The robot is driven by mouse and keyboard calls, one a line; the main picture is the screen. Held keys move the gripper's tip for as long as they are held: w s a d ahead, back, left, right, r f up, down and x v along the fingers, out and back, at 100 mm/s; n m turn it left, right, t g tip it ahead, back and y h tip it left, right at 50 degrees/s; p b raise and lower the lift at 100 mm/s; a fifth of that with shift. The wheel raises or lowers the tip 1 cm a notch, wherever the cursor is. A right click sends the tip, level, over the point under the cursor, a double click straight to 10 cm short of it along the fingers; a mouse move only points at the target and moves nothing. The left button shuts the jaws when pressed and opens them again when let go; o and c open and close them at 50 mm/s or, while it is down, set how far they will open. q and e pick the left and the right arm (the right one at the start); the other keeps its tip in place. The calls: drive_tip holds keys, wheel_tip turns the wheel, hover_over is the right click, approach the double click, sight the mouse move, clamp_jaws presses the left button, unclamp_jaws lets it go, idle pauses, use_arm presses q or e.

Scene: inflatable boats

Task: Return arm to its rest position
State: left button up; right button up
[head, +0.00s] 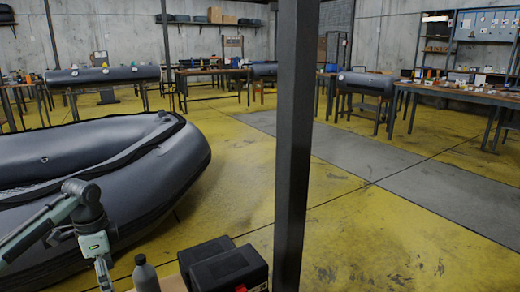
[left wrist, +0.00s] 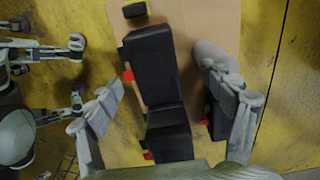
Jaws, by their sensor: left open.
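My left arm comes in from the left in the head view, its grey-green link bending down past the bottom edge; its fingertips are not visible there. In the left wrist view my left gripper (left wrist: 165,112) is open, its fingers wide apart. Black cases (left wrist: 150,65) lie below and between the fingers on a brown tabletop (left wrist: 205,18). I see no contact with them. A grey rounded object, perhaps the bottle, lies partly behind the right finger. Grey jointed parts at the left edge look like my other arm and gripper; their jaw state is unclear.
In the head view a grey bottle (head: 146,276) stands beside the black cases (head: 228,268). A large grey inflatable boat (head: 165,170) fills the left. A dark post (head: 294,150) stands upright mid-view. Workbenches (head: 455,94) line the back; the yellow floor (head: 400,235) at right is clear.

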use_arm(q)
drive_tip(key=s+d+f+n+t+p, duration=0.1)
drive_tip(key=s+d+f+n, duration=0.1)
drive_tip(key=s+d+f, duration=0.4)
drive_tip(key=s+d+f+n+t+p, duration=0.1)
drive_tip(key=s+d+f, duration=0.2)
drive_tip(key=d+f, duration=0.35)
drive_tip(key=s+a+f+n, duration=0.1)
drive_tip(key=s+f+n, duration=0.1)
drive_tip(key=s, duration=0.3)
drive_tip(key=s+a+f+n+p, duration=0.1)
drive_tip(key=s+f+n, duration=0.1)
drive_tip(key=s, duration=0.3)
drive_tip(key=s+f+n+t+y+p, duration=0.1)
drive_tip(key=s+f+n, duration=0.1)
drive_tip(key=s, duration=0.4)
drive_tip(key=shift+a+n, duration=0.3)
drive_tip(key=shift+a, duration=0.1)
use_arm(e)
drive_tip(key=s+a+x, duration=0.1)
drive_tip(key=x, duration=0.8)
drive_tip(key=shift+a+f+g+y, duration=0.3)
drive_tip(key=shift+a+f, duration=0.15)
drive_tip(key=shift+f, duration=0.15)
use_arm(q)
drive_tip(key=shift+f, duration=0.1)
